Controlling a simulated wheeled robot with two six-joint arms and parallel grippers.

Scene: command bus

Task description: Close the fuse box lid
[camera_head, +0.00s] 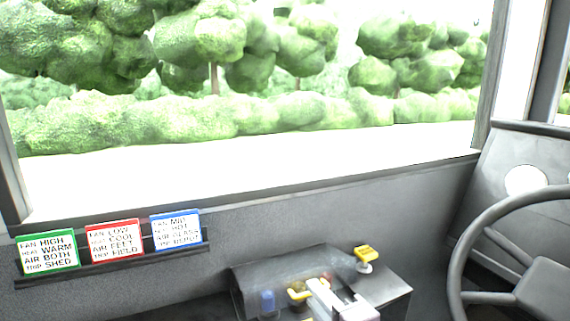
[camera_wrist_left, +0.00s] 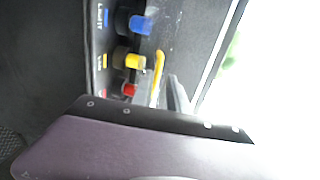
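The fuse box appears to be the dark grey housing (camera_head: 250,277) at the bottom middle of the head view, on the console below the windscreen. Its lid is hard to make out; a clear, smeared-looking panel shows near the yellow bar. A blue knob-like piece (camera_head: 267,301), a yellow bar (camera_head: 299,291) and a red piece (camera_head: 327,277) show there. The wrist view shows blue (camera_wrist_left: 140,25), yellow (camera_wrist_left: 134,61) and red (camera_wrist_left: 128,90) pieces beside labels, and the upright yellow bar (camera_wrist_left: 158,65). My left gripper (camera_head: 325,295) is beside the yellow bar; contact and finger opening are unclear. My right gripper is out of view.
A yellow knob (camera_head: 366,254) stands on the console's right part. Green (camera_head: 47,253), red (camera_head: 114,240) and blue (camera_head: 176,229) bordered cards stand in a dark rack at left. A steering wheel (camera_head: 468,235) is at right. Open air lies above the console.

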